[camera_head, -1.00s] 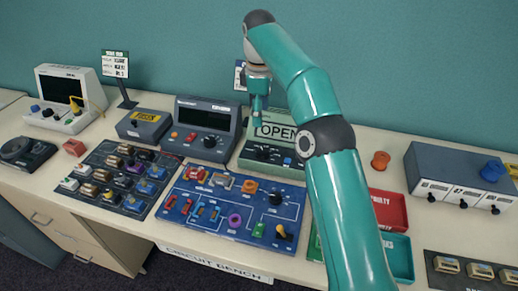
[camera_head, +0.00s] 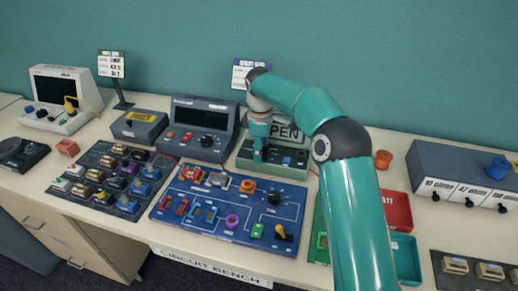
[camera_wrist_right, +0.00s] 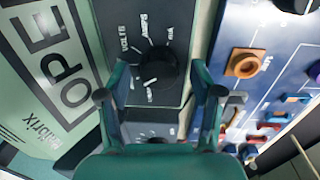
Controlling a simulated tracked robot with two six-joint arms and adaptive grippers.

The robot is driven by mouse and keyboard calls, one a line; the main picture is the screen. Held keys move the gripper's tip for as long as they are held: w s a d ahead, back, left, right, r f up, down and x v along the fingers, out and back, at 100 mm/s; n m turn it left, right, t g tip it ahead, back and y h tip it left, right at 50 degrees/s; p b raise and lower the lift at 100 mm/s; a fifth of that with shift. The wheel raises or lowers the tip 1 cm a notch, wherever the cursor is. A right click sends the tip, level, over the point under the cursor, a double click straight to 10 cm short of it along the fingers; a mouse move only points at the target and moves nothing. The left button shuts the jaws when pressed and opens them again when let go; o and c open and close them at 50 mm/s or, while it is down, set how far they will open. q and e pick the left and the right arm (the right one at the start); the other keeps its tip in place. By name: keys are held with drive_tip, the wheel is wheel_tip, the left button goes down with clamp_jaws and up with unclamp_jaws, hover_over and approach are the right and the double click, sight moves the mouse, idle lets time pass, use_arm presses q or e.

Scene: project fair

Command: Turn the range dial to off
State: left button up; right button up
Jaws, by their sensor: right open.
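The range dial (camera_wrist_right: 158,68) is a round black knob on the dark panel of a green meter, with several white labels around it. The meter (camera_head: 246,165) stands mid-bench and its display reads "OPEN" (camera_wrist_right: 60,55). My right gripper (camera_wrist_right: 160,92) is open, with one finger on each side of the dial and a gap to the knob. In the head view my right gripper (camera_head: 259,152) is low over the meter's front panel and hides the dial. I cannot tell which label the dial points at. My left gripper is not in view.
The blue circuit board (camera_head: 215,222) lies in front of the meter. A dark meter (camera_head: 222,153) stands close on its left. Red (camera_head: 397,212) and teal (camera_head: 405,258) trays and an orange spool (camera_head: 382,159) are to the right.

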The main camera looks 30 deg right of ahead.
drive_tip(key=c, duration=1.1)
drive_tip(key=shift+a, duration=0.2)
drive_tip(key=shift+c, duration=0.2)
drive_tip(key=shift+d, duration=0.15)
drive_tip(key=shift+m+p, duration=0.35)
drive_tip(key=shift+m, duration=0.05)
drive_tip(key=m+p, duration=0.1)
drive_tip(key=m, duration=0.1)
drive_tip(key=shift+m+p, duration=0.3)
drive_tip(key=shift+p, duration=0.1)
drive_tip(key=shift+w+m+p, duration=0.1)
drive_tip(key=shift+m+p, duration=0.6)
drive_tip(key=shift+m, duration=1.1)
